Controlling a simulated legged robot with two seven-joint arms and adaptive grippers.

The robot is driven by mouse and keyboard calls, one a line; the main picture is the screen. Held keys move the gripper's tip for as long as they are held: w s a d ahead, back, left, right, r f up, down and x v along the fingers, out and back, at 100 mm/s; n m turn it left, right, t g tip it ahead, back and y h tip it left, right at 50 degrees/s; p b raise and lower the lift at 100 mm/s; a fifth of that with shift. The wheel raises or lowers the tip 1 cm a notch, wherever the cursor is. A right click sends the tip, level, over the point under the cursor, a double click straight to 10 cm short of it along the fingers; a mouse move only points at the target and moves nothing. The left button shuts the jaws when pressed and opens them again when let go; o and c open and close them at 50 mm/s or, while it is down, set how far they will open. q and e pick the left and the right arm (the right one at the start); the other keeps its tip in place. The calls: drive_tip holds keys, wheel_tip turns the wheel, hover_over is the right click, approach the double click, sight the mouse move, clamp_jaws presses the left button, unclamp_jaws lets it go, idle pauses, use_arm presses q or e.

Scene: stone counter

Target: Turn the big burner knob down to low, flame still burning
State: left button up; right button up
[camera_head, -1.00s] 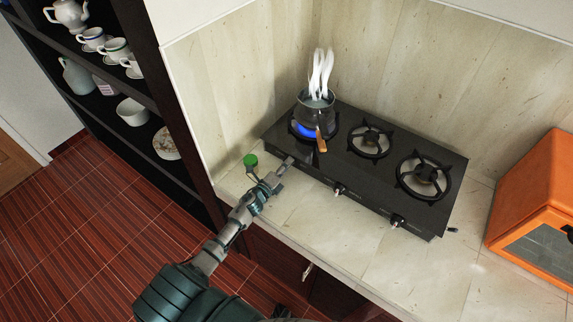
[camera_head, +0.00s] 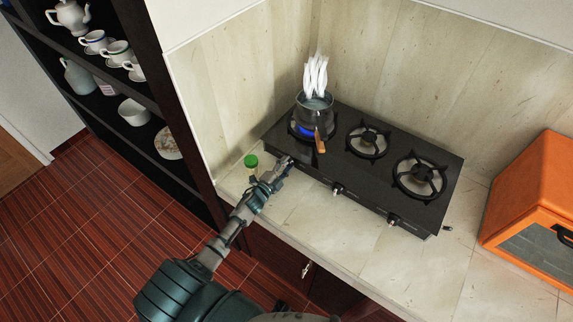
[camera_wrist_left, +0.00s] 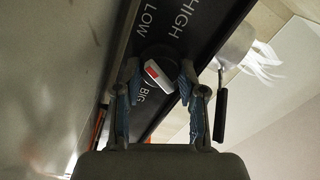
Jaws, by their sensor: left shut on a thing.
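The big burner knob (camera_wrist_left: 157,73) shows in the left wrist view as a dark round knob with a white, red-marked bar, tilted, beside the label BIG. LOW and HIGH are printed on the black panel nearby. My left gripper (camera_wrist_left: 160,76) has a finger on each side of the knob and is shut on it. In the head view my left gripper (camera_head: 285,163) is at the front left of the stove (camera_head: 302,155) and hides the knob. A blue flame (camera_head: 303,130) burns under the pot (camera_head: 315,118). My right gripper is not in view.
Two other knobs (camera_head: 337,189) (camera_head: 393,220) are along the stove front. A green-capped item (camera_head: 251,161) stands left of my gripper. An orange oven (camera_head: 535,205) is at right.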

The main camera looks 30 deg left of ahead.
use_arm(q)
drive_tip(key=shift+a+f, duration=0.1)
drive_tip(key=shift+f, duration=0.05)
idle(0.3)
drive_tip(key=o, duration=1.1)
drive_tip(key=shift+o, duration=0.2)
drive_tip(key=shift+a, duration=0.15)
drive_tip(key=s, duration=0.8)
drive_tip(key=s+a, duration=0.1)
drive_tip(key=s, duration=0.3)
drive_tip(key=shift+f, duration=0.15)
